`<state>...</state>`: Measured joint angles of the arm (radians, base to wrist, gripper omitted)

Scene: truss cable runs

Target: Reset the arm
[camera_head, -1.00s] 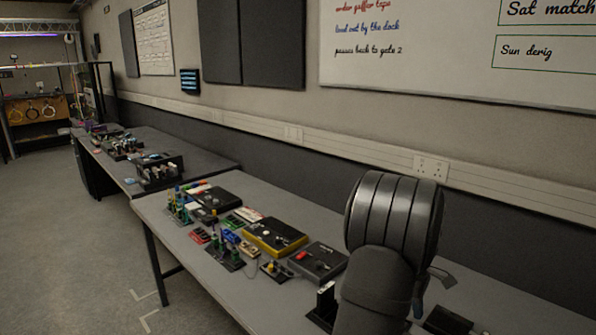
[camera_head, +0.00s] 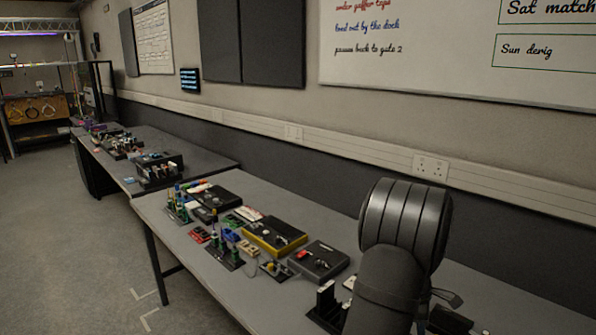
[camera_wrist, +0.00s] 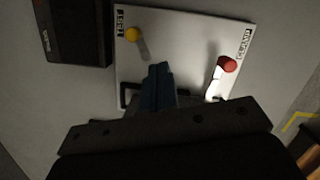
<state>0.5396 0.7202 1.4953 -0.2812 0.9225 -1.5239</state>
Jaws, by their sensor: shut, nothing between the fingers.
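My gripper (camera_wrist: 160,72) shows in the wrist view with its fingers together and nothing between them. It is above a white board (camera_wrist: 185,32) that carries an orange-yellow ball-like knob (camera_wrist: 133,34) near a "TEST" label and a red knob (camera_wrist: 227,64) near a "CLAMP" label. In the head view my dark arm fills the lower right, and the gripper itself is hidden behind it.
A black box (camera_wrist: 72,30) lies left of the board. In the head view the grey bench (camera_head: 215,275) holds a yellow-edged box (camera_head: 273,236), a dark box with a red part (camera_head: 318,261) and several small coloured parts. A wall runs behind.

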